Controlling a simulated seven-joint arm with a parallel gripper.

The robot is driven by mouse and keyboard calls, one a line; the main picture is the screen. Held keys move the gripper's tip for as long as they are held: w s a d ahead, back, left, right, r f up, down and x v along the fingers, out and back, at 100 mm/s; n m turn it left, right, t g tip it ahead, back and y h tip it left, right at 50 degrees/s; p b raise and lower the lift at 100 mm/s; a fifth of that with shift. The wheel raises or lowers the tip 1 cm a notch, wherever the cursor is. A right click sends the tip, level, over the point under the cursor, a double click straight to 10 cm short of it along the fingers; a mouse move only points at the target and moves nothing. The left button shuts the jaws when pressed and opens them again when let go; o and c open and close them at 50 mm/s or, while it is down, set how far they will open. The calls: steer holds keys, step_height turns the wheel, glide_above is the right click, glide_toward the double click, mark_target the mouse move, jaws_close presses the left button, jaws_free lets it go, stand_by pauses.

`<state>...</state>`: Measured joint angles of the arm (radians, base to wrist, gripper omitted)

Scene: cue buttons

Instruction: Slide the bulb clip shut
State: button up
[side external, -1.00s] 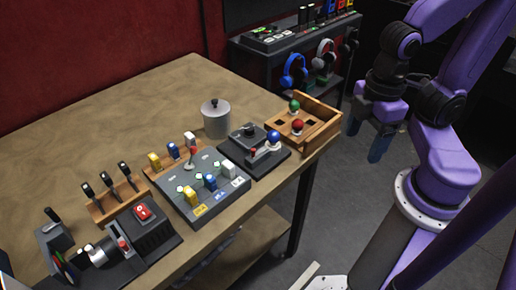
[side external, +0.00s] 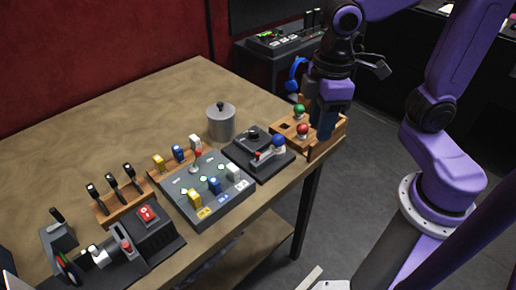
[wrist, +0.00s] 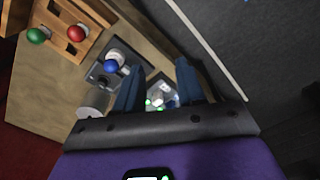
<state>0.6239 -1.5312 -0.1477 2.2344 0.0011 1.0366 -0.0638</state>
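A dark base plate (side external: 272,164) near the table's right edge carries a blue ball-shaped bulb (side external: 278,140), a grey sliding piece with a small red knob (side external: 257,155), and a round black part (side external: 252,133) behind. I take the grey piece to be the bulb clip; I cannot tell how far it is slid. In the wrist view the blue bulb (wrist: 111,66) shows left of my fingers. My gripper (side external: 326,134) is to the right of the plate, by the wooden box, fingers down. In the wrist view my two blue fingers (wrist: 158,65) are apart with nothing held between them.
The wooden box (side external: 325,147) with a green ball (side external: 299,110) and red ball (side external: 302,130) is close beside my gripper. A grey pot (side external: 221,123) stands behind the plate. A switch panel (side external: 207,192) and a red-switch device (side external: 150,228) are further left. The table's back left is bare.

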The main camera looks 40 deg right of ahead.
steer(key=m, duration=0.2)
glide_toward(258, 153)
step_height(258, 153, down, 9)
steer(key=shift+w+a+r, duration=0.15)
stand_by(0.7)
jaws_close()
